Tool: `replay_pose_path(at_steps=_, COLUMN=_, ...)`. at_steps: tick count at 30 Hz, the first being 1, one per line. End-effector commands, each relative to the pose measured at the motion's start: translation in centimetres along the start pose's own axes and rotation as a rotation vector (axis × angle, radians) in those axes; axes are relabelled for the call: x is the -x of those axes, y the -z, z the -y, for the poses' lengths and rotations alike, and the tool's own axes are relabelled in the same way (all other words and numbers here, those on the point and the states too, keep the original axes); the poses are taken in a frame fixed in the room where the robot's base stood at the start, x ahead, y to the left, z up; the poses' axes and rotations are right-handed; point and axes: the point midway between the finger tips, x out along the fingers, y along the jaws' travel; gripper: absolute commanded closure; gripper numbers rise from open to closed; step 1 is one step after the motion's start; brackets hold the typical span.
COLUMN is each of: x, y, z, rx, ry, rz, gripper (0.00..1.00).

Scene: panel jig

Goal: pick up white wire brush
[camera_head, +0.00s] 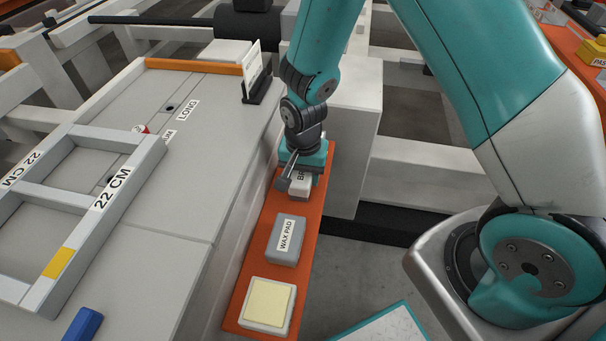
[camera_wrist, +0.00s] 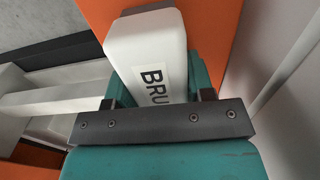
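The white wire brush (camera_head: 300,186) is a white block labelled "BR…", on the orange strip (camera_head: 259,235) beside the workbench. My gripper (camera_head: 303,160) is right over its far part and hides some of it. In the wrist view the white brush (camera_wrist: 150,50) with its "BRU…" label runs between the two fingers of my gripper (camera_wrist: 158,98). The fingers stand on either side of it, very close. I cannot tell whether they press on it. The brush's lower end is hidden behind the dark gripper bar.
A grey wax pad (camera_head: 286,240) and a white block with a yellow top (camera_head: 267,304) lie nearer on the orange strip. The grey workbench (camera_head: 185,230) with a frame marked 22 CM (camera_head: 112,190) is to the left. A pale post (camera_head: 352,150) stands just right of my gripper.

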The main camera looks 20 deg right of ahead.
Motion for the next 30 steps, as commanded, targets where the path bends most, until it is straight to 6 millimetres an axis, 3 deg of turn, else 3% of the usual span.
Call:
replay_pose_path(at_steps=2, x=0.0, y=0.0, z=0.0, rx=0.000, ry=0.000, rz=0.000, gripper=0.81)
replay_pose_path(at_steps=9, x=0.2, y=0.0, z=0.0, rx=0.000, ry=0.000, rz=0.000, gripper=0.81)
replay_pose_path(at_steps=14, x=1.3, y=0.0, z=0.1, rx=0.000, ry=0.001, rz=-0.001, gripper=0.81)
replay_pose_path(at_steps=20, x=5.7, y=0.1, z=0.1, rx=0.000, ry=0.006, rz=-0.005, gripper=0.81)
replay_pose_path(at_steps=30, x=15.7, y=0.1, z=0.1, rx=0.000, ry=0.005, rz=-0.004, gripper=0.81)
